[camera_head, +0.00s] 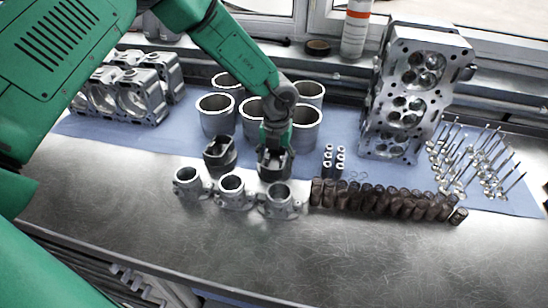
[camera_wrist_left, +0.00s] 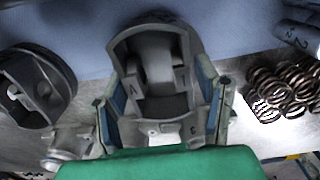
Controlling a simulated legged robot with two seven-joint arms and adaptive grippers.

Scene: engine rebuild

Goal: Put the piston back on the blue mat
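A dark grey piston (camera_head: 270,166) is below my left gripper (camera_head: 276,143) near the front edge of the blue mat (camera_head: 185,140). In the left wrist view, this piston (camera_wrist_left: 155,50) fills the space between the blue-padded fingers of the left gripper (camera_wrist_left: 162,92), which look closed against its sides. I cannot tell whether its underside touches the surface. A second dark piston (camera_head: 220,153) stands to its left; it also shows at the left of the wrist view (camera_wrist_left: 38,85). My right gripper is not in view.
Several metal cylinder liners (camera_head: 215,113) stand behind the pistons. Three grey flanged parts (camera_head: 232,190) stand in front on the bare metal bench (camera_head: 230,240). Several coil springs (camera_head: 385,199) lie to the right, with small cylinders (camera_head: 333,160), a cylinder head (camera_head: 410,90) and valves (camera_head: 470,160) beyond.

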